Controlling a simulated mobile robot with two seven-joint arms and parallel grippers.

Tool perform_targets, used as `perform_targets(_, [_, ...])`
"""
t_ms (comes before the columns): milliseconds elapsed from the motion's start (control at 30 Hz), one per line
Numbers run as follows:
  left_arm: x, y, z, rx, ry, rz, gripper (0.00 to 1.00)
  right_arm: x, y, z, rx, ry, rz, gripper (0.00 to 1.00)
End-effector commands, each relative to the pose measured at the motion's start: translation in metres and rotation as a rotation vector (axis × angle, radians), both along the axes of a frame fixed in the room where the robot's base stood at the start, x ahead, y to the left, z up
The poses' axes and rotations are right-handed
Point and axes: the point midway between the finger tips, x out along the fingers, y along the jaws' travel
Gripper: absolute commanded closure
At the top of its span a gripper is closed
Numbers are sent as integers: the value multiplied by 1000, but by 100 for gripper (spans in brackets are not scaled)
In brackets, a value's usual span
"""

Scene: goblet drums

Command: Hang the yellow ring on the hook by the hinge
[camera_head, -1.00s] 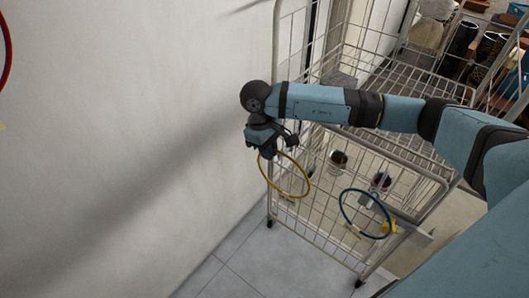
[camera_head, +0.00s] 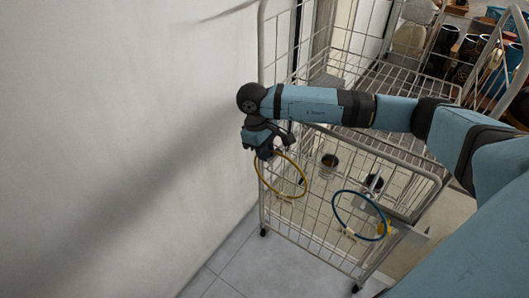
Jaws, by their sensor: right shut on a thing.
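The yellow ring (camera_head: 304,178) hangs from my right gripper (camera_head: 268,153) at the left part of the cart's front gate. My right gripper is shut on the ring's upper left. I cannot tell whether the ring touches the gate's wires. A blue ring (camera_head: 335,206) hangs on the right part of the same gate (camera_head: 316,222). The hook by the hinge cannot be made out; my gripper and arm cover part of the gate's upper left. My left gripper is not in view.
The wire cart (camera_head: 262,60) stands close to the white wall (camera_head: 120,130) on its left. Dark goblet drums (camera_head: 466,55) stand behind it at the upper right. Dark cups (camera_head: 329,161) show behind the gate. The tiled floor (camera_head: 225,262) in front is clear.

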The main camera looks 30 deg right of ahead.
Motion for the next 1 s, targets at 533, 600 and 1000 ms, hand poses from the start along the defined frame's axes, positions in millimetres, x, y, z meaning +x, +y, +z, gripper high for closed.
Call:
perform_targets(533, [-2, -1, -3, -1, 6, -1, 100, 0, 0, 0, 0, 0, 0, 74])
perform_targets(600, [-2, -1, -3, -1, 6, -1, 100, 0, 0, 0, 0, 0, 0, 62])
perform_targets(1000, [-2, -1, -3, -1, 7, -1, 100, 2, 1, 12, -1, -1, 0, 62])
